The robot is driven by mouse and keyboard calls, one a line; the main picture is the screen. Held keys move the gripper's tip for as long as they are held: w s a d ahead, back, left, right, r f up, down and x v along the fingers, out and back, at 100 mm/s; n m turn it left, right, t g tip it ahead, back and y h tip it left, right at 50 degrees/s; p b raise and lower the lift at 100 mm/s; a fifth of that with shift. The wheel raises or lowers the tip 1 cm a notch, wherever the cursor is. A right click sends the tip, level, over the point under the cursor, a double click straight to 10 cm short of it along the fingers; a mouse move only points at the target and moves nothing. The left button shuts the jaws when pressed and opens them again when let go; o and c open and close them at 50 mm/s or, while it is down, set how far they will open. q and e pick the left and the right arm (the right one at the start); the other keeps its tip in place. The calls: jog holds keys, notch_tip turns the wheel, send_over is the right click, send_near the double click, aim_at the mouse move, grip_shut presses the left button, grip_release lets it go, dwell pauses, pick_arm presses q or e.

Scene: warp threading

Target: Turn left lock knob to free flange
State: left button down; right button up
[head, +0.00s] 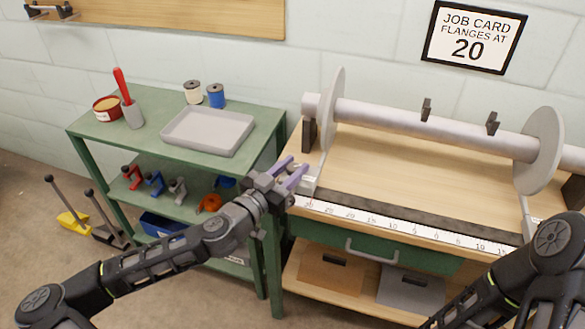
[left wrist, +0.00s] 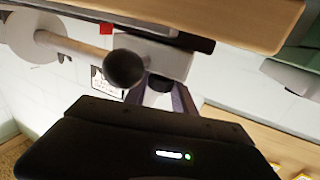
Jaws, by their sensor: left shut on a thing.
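The left flange (head: 334,105) is a thin grey disc on the left part of the grey beam (head: 430,122). A pale lock block (head: 308,184) sits at the foot of its arm, by the front scale. My left gripper (head: 298,177), with purple fingers, is at this block and shut on the left lock knob, which the fingers mostly hide. In the left wrist view the pale block (left wrist: 168,55) is close, with a dark knob (left wrist: 160,84) by the purple finger. The right flange (head: 540,150) is on the beam's right part. My right gripper is outside the head view.
A printed scale (head: 400,228) runs along the bench front above a green drawer (head: 375,253). A job card (head: 474,36) reads flanges at 20. A green cart (head: 150,152) on the left bears a grey tray (head: 208,131), spools and a red-handled tool.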

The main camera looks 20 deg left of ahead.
pick_arm(q)
jog(key=c, duration=1)
grip_release()
jog(key=shift+c, duration=0.2)
jog(key=v, duration=0.7)
jog(key=shift+s, duration=0.35)
jog(key=shift+a, duration=0.1)
